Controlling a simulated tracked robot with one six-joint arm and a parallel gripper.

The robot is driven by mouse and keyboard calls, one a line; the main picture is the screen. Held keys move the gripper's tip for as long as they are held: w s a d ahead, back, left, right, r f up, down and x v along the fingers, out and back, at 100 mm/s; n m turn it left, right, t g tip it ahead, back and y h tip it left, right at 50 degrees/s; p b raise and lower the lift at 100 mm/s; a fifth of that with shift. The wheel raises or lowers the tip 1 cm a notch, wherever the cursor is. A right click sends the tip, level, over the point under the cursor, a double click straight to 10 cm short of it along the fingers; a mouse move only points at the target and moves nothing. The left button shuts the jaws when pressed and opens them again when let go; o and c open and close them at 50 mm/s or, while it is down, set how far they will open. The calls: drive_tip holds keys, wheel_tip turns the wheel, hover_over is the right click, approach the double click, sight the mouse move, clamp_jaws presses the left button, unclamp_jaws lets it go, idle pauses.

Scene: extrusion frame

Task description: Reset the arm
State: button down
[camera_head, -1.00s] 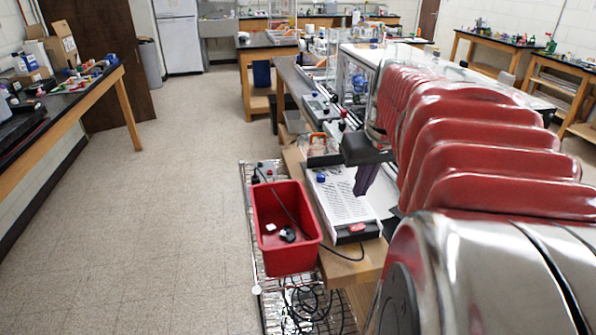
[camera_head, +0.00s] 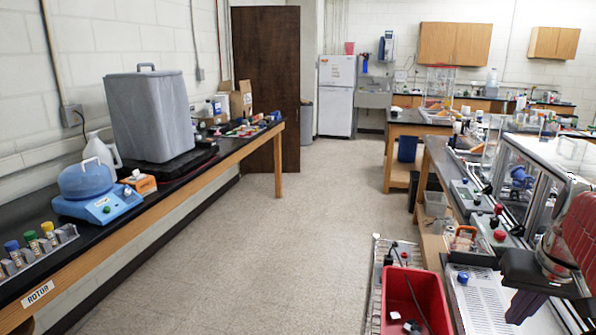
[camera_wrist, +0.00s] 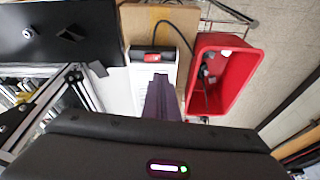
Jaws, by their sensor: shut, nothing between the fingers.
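My gripper (camera_head: 526,303) shows at the lower right of the head view, its dark purple fingers pointing down. The fingers are shut and empty, over or near a white perforated panel (camera_head: 482,298). In the wrist view the gripper (camera_wrist: 163,100) reaches up from my dark wrist housing in front of the white panel (camera_wrist: 143,70). Part of my red arm shows at the right edge of the head view; the rest is out of frame.
A red bin (camera_head: 412,300) with small items stands left of the gripper, also in the wrist view (camera_wrist: 232,72). A metal extrusion frame (camera_head: 535,165) stands on the right bench. A left bench holds a grey container (camera_head: 150,115) and blue device (camera_head: 88,190). The aisle floor (camera_head: 290,230) is clear.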

drive_tip(key=s+a+f+n, duration=0.1)
drive_tip(key=a+n, duration=0.1)
drive_tip(key=a, duration=0.7)
drive_tip(key=s+a+f+n+t+y, duration=0.1)
drive_tip(key=s+a+f, duration=0.1)
drive_tip(key=a, duration=0.7)
drive_tip(key=s+a+f+n+t, duration=0.1)
drive_tip(key=s+a+f+n, duration=0.1)
drive_tip(key=a, duration=0.8)
drive_tip(key=shift+s+n, duration=0.15)
drive_tip(key=shift+n, duration=0.15)
